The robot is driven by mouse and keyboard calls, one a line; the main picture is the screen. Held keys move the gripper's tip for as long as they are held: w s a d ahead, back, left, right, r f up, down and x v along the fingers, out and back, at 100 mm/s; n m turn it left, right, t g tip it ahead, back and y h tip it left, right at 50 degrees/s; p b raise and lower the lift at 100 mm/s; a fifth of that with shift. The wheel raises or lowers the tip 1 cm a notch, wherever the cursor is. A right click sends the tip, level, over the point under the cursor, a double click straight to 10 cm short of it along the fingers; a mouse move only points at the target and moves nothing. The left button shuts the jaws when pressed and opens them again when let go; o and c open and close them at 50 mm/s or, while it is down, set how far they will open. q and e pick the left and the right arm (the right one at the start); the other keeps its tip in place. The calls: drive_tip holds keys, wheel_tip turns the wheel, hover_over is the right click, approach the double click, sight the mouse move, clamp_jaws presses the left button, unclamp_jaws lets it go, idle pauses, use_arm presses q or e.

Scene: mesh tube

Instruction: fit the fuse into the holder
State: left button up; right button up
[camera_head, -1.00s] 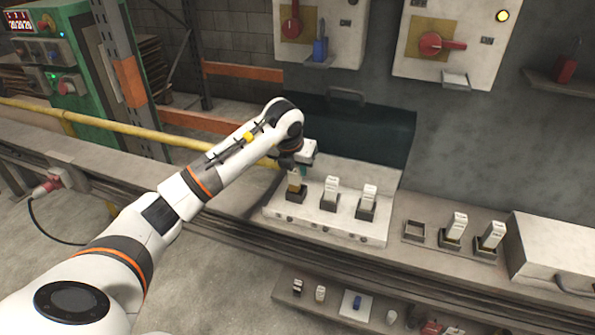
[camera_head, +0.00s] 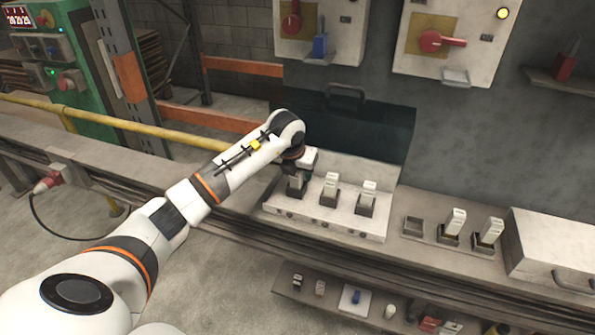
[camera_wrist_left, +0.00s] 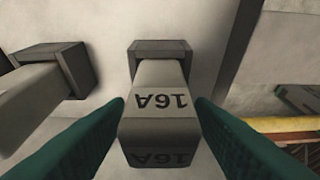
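My left gripper (camera_wrist_left: 160,110) has its green fingers closed on both sides of a pale fuse (camera_wrist_left: 160,105) marked 16A, which reads upside down in the left wrist view. The fuse's far end sits in a dark square holder (camera_wrist_left: 160,47). In the head view, my left gripper (camera_head: 300,170) is low over the leftmost holder (camera_head: 296,188) of the light panel (camera_head: 335,222). The fuse is mostly hidden there by the gripper, and how deep it sits is hard to tell. My right gripper is not in view.
Two more fuses (camera_head: 330,186) (camera_head: 368,193) stand in holders beside it, one close by in the left wrist view. A rack (camera_head: 413,228) to the right has an empty slot and two fuses. Switch boxes (camera_head: 455,40) hang on the wall above.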

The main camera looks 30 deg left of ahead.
use_arm(q)
drive_tip(key=shift+r, duration=0.2)
drive_tip(key=v, duration=1.2)
drive_tip(key=shift+b, duration=0.3)
drive_tip(key=shift+s+f, duration=0.1)
drive_tip(key=shift+f, duration=0.05)
